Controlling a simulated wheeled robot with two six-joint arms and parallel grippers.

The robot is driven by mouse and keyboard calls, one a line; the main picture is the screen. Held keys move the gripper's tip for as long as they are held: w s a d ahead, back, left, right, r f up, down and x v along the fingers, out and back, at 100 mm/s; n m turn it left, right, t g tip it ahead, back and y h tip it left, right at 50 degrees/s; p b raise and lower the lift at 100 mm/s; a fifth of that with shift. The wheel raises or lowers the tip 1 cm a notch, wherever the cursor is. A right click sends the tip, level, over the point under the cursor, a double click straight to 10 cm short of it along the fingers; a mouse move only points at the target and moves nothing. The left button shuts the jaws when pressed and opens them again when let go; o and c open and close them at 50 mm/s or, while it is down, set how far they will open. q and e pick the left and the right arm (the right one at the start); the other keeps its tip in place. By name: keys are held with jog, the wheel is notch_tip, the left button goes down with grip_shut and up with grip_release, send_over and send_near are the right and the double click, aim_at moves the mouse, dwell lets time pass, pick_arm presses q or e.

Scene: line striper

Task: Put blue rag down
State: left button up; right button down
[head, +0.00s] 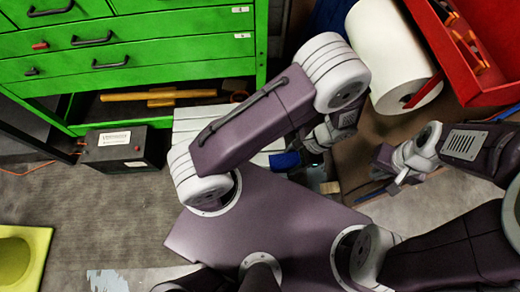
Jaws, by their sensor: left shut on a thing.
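The blue rag (285,160) shows as a small blue patch at the centre of the head view, at the tip of my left gripper (303,153). My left gripper is shut on it, and my own arm hides part of the grip. The rag is over or beside a pale slatted surface (198,118); I cannot tell whether it touches it. My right gripper (393,183) is to the right, apart from the rag. Its fingertips are too small to tell whether it is open or shut.
A green drawer cabinet (190,50) stands at the upper left, with a wooden-handled tool (160,97) on its low shelf. A black battery box (122,148) sits by it. A white roll (390,50) and a red tray (490,95) are at the upper right. A yellow-green object (38,235) lies lower left.

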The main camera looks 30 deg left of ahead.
pick_arm(q)
jog(key=shift+s+d+f, duration=0.1)
jog(key=shift+s+d, duration=0.15)
jog(key=shift+s, duration=0.1)
jog(key=b, duration=0.6)
send_over(261, 158)
jog(key=d, duration=0.1)
jog(key=f, duration=0.7)
jog(key=shift+w+d+f, duration=0.1)
jog(key=shift+w, duration=0.2)
notch_tip(261, 158, down, 4)
jog(key=shift+f+b, duration=0.1)
jog(key=shift+b, duration=1.15)
jog(key=shift+r, duration=0.2)
jog(key=shift+f, duration=0.25)
jog(key=o, duration=1.3)
jog(key=shift+r, duration=0.1)
